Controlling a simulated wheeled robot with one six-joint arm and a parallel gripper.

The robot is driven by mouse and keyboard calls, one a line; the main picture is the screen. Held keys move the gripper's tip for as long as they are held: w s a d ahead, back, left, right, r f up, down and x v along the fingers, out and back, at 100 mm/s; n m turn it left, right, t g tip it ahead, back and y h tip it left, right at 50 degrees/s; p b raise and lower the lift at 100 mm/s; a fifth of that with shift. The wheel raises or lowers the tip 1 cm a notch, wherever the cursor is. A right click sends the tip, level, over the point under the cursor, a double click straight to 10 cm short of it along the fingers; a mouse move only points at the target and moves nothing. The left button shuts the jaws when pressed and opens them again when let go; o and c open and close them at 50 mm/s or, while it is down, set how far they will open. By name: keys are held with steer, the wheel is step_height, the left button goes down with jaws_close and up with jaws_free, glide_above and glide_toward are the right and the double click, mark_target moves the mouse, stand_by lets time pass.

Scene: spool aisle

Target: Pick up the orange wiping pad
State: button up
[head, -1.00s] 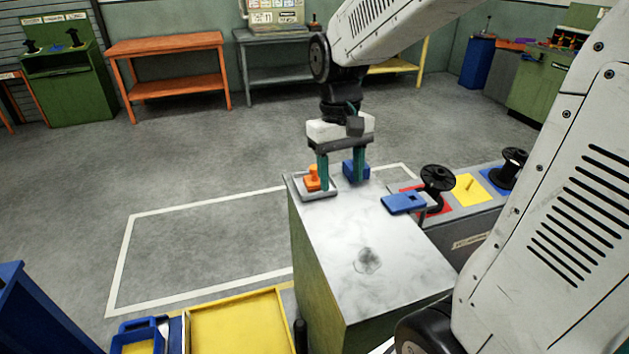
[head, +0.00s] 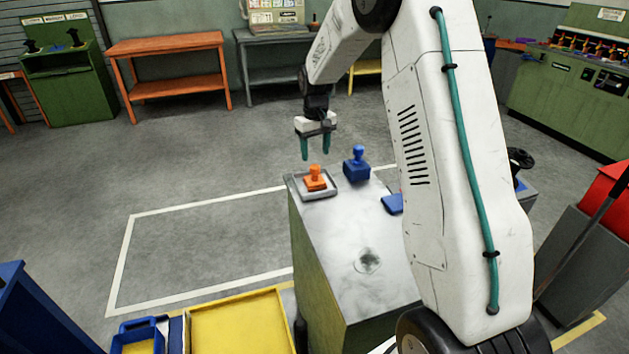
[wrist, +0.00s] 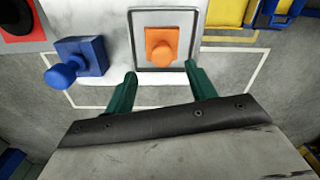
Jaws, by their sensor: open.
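The orange wiping pad (head: 315,179), a block with a knob on top, sits in a shallow grey tray (head: 327,194) at the far left corner of the bench top. It also shows in the wrist view (wrist: 162,48), inside the tray's rim. My gripper (head: 315,158) is open and empty, above and behind the pad at the far edge of the bench. In the wrist view the pad lies ahead of the two teal fingers (wrist: 158,84), roughly between their lines. The fingers appear apart from it.
A blue knobbed block (head: 356,167) stands close to the right of the tray. A flat blue item (head: 393,204) is partly hidden by my arm. A yellow tray (head: 240,325) lies at lower left.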

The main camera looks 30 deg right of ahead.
mark_target(315, 166)
steer(key=f, duration=0.7)
steer(key=shift+s+a+f, duration=0.1)
steer(key=shift+a+f, duration=0.1)
steer(key=shift+f, duration=0.1)
steer(key=c, duration=1.2)
steer(key=shift+r, duration=0.1)
steer(key=shift+r, duration=0.5)
steer(key=r, duration=0.1)
steer(key=s+r, duration=0.1)
steer(key=shift+s+a+r, duration=0.1)
steer(key=shift+r, duration=0.2)
steer(key=shift+s+a+r, duration=0.2)
steer(key=shift+s+a, duration=0.3)
steer(key=shift+s, duration=1.9)
steer(key=shift+s+a+r, duration=0.25)
steer(key=shift+s+a, duration=0.25)
steer(key=shift+s, duration=1.95)
steer(key=shift+s+a+r, duration=0.2)
steer(key=shift+s+a, duration=0.3)
steer(key=shift+s, duration=1.9)
